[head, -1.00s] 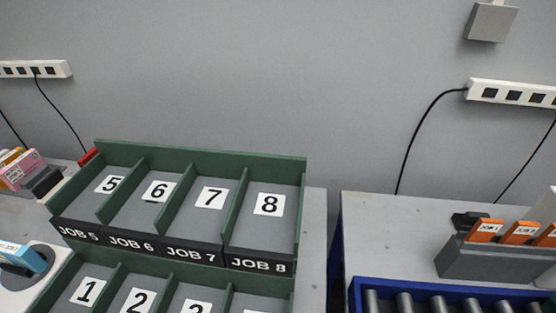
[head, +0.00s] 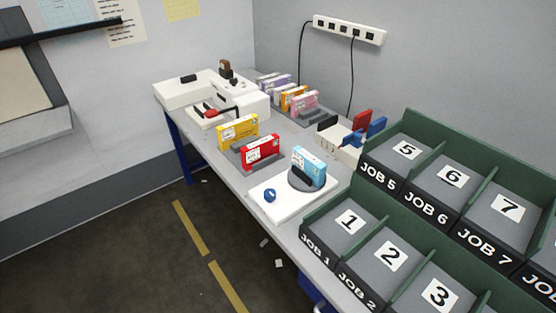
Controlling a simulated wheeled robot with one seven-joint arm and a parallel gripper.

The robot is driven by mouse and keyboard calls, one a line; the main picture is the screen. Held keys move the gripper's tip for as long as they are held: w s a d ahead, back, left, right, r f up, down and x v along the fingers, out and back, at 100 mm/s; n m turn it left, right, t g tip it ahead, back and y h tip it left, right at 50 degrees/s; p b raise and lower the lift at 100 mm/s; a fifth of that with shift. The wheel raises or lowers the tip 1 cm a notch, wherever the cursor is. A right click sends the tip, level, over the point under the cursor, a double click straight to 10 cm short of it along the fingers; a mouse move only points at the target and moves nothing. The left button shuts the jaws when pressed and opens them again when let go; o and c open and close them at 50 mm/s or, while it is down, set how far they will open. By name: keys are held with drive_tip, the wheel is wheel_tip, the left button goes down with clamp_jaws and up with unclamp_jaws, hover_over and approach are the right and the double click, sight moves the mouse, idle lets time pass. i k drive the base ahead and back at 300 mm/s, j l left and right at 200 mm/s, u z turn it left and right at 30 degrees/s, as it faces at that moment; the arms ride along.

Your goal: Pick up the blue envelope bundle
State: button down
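The blue envelope bundle (head: 309,166) is a light blue block with a white label. It stands upright on a dark round disc (head: 296,184) on a white board (head: 262,206), near the front edge of the grey table, left of the numbered trays. A small dark blue ring-like object (head: 270,195) lies on the same board. My gripper is not in view.
Yellow (head: 238,132) and red (head: 261,152) bundles stand behind the blue one. Green numbered job trays (head: 410,120) fill the right side. A white machine (head: 222,92) stands at the far end. Open floor (head: 130,235) lies in front of the table.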

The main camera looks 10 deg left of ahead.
sight(314, 168)
drive_tip(key=u, duration=0.35)
drive_tip(key=i+j, duration=1.3)
drive_tip(key=j, duration=0.2)
drive_tip(key=i+j+z, duration=0.1)
drive_tip(key=i+j, duration=0.55)
